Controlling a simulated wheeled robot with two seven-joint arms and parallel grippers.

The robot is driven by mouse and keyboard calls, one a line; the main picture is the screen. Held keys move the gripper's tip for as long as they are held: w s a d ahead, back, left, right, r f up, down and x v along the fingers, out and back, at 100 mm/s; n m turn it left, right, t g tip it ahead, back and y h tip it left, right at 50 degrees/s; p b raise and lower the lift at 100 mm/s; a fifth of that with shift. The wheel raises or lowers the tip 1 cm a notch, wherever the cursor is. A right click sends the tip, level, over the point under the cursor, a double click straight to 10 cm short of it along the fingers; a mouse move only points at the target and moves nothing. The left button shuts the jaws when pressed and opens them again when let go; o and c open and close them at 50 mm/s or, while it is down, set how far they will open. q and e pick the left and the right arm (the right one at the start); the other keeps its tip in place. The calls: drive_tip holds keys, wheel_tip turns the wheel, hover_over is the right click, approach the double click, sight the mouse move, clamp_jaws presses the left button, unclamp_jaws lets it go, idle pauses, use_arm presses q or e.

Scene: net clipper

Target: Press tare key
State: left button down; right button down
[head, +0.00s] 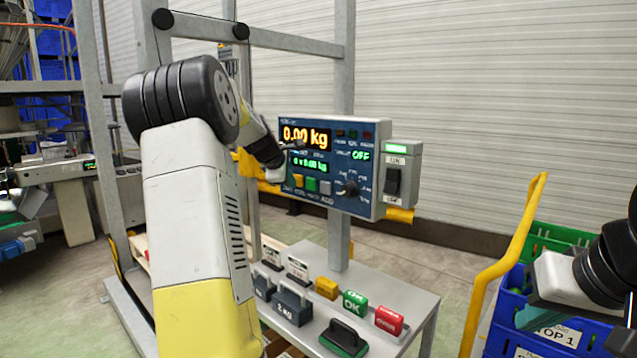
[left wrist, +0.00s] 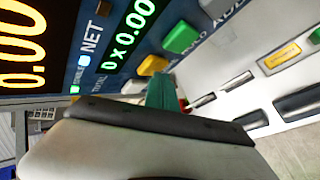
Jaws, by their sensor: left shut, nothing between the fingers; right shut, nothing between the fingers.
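The blue scale panel (head: 362,140) hangs on a grey post and shows 0.00 kg in orange and a smaller green readout. Below the readouts sits a row of keys: a yellow key (head: 298,180), a green key (head: 311,184) and a grey one (head: 325,187). My right gripper (head: 535,306) is shut at the lower right, away from the panel.
Below, a grey table (head: 385,290) carries weights, a green OK block (head: 355,303), a red block (head: 389,320) and a stamp. A yellow rail (head: 508,258) and blue crates stand at right.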

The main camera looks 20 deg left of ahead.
use_arm(q)
drive_tip(key=shift+s+a, duration=0.25)
drive_tip(key=shift+s, duration=0.4)
drive_tip(key=s, duration=0.1)
drive_tip(key=s+a, duration=0.1)
drive_tip(key=s, duration=0.1)
drive_tip(key=s+a, duration=0.1)
drive_tip(key=shift+s, duration=0.3)
idle(0.6)
